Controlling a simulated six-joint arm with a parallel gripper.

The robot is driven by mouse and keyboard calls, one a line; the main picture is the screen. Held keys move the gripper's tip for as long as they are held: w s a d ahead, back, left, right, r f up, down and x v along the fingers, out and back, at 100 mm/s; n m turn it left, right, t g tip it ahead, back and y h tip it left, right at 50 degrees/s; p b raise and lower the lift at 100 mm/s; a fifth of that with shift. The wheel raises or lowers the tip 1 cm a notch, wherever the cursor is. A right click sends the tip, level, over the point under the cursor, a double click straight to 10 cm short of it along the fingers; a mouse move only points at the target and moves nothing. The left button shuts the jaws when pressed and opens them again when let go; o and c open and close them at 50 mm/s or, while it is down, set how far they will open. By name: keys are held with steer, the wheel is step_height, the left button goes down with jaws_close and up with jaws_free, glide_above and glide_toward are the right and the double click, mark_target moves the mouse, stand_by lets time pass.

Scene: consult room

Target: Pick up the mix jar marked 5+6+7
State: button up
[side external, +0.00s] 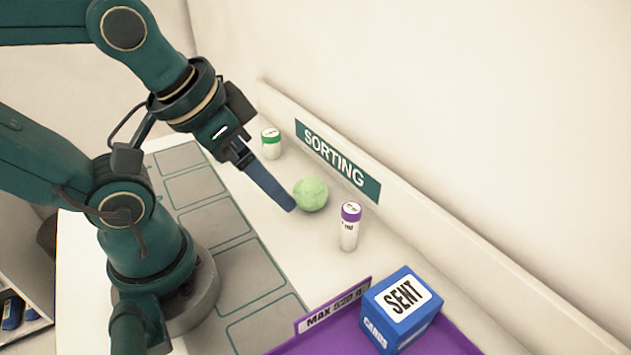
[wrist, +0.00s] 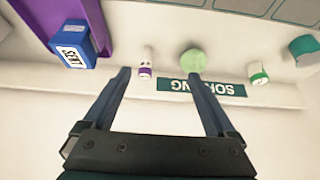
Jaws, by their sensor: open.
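No jar marking 5+6+7 can be read in either view. A white jar with a purple lid (side external: 349,228) stands upright on the white counter; it also shows in the wrist view (wrist: 146,66). A smaller white jar with a green lid (side external: 271,145) stands farther back, also in the wrist view (wrist: 258,75). My gripper (side external: 291,207) is open and empty, pointing down towards the counter near a pale green ball (side external: 311,194). In the wrist view my gripper's fingers (wrist: 160,74) are spread apart, with the purple-lidded jar appearing between them.
A blue box marked SENT (side external: 402,309) stands on a purple tray (side external: 455,343) labelled MAX. A SORTING sign (side external: 338,160) runs along the back ledge. Grey outlined pads (side external: 240,275) lie before my base. A teal object (wrist: 304,48) is partly visible at the wrist view's right edge.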

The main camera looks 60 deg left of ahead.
steer(key=n+g+y, duration=0.2)
steer(key=n+y, duration=0.1)
steer(key=n, duration=0.5)
glide_toward(269, 134)
steer(key=x, duration=0.6)
steer(key=shift+w+d+f, duration=0.1)
steer(key=shift+d+f, duration=0.05)
steer(key=shift+f, duration=0.25)
steer(key=shift+a+f, duration=0.2)
steer(key=shift+x, duration=2.45)
steer(key=shift+c, duration=0.4)
steer(key=c, duration=1.4)
